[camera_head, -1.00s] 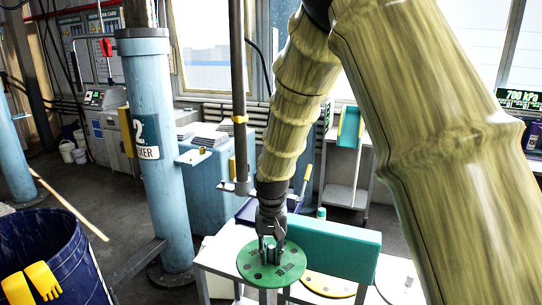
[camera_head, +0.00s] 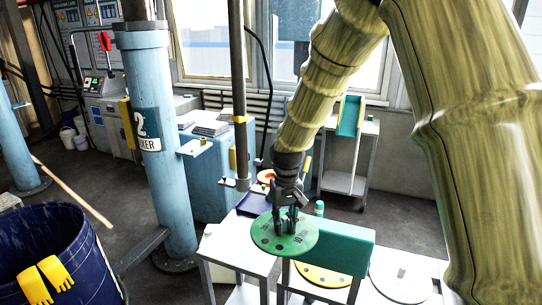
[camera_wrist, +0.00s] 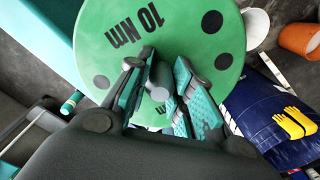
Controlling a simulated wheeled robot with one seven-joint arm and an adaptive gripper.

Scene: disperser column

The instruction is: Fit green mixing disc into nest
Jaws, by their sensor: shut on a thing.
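The green mixing disc (camera_head: 265,236) is a flat round plate with dark holes and a "10 Nm" mark, also filling the top of the wrist view (camera_wrist: 190,30). My gripper (camera_head: 285,222) is shut on the grey post at the disc's middle, and its teal-padded fingers (camera_wrist: 160,90) close around that post in the wrist view. The disc hangs in front of the teal block's left end, seemingly above the white bench. I cannot tell which fixture is the nest. What lies directly under the disc is hidden.
A teal block (camera_head: 345,249) stands on the bench. A yellow disc (camera_head: 323,276) and a white round plate (camera_head: 402,272) lie nearby. A blue column (camera_head: 160,190) marked 2, a grey vertical rod (camera_head: 239,90) and a blue bin (camera_head: 60,235) with yellow gloves are at left.

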